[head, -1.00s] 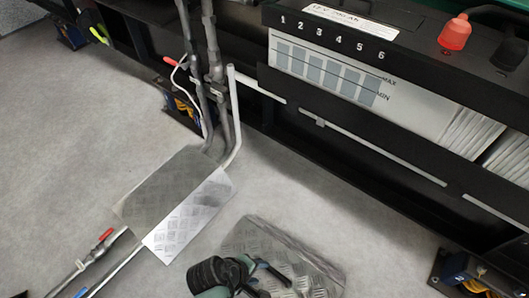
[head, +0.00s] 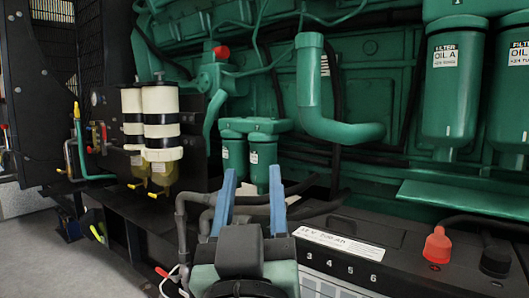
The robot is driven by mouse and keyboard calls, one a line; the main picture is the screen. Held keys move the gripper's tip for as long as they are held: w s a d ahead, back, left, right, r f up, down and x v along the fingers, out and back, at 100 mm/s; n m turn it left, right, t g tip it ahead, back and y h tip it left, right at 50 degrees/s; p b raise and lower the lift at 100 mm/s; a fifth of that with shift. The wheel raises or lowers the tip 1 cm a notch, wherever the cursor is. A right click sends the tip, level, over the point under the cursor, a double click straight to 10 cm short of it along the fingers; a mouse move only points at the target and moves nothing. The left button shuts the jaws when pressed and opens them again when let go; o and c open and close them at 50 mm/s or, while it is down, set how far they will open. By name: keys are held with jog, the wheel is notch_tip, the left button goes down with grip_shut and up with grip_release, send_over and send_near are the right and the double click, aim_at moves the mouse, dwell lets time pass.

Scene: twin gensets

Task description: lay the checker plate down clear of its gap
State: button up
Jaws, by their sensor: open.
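The checker plate is not in view now, and neither is its gap; the floor where they lay is outside the picture. My gripper (head: 252,172) is raised in the lower middle of the head view. Its two blue fingers point up and stand apart with nothing between them. Behind the fingers are the green engine and its small green filters (head: 262,160).
The black battery box (head: 400,238) with a red terminal cap (head: 437,245) stands at the lower right. Grey pipes (head: 182,225) rise just left of my gripper. Grey floor (head: 45,260) shows open at the lower left.

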jog(key=s+d+r+m+t, duration=0.1)
jog(key=s+r+t, duration=0.3)
jog(key=s+r, duration=0.5)
jog(key=shift+s+d+r, duration=0.2)
jog(key=shift+s+r, duration=0.15)
jog(key=shift+r, duration=0.45)
jog(key=shift+r, duration=0.1)
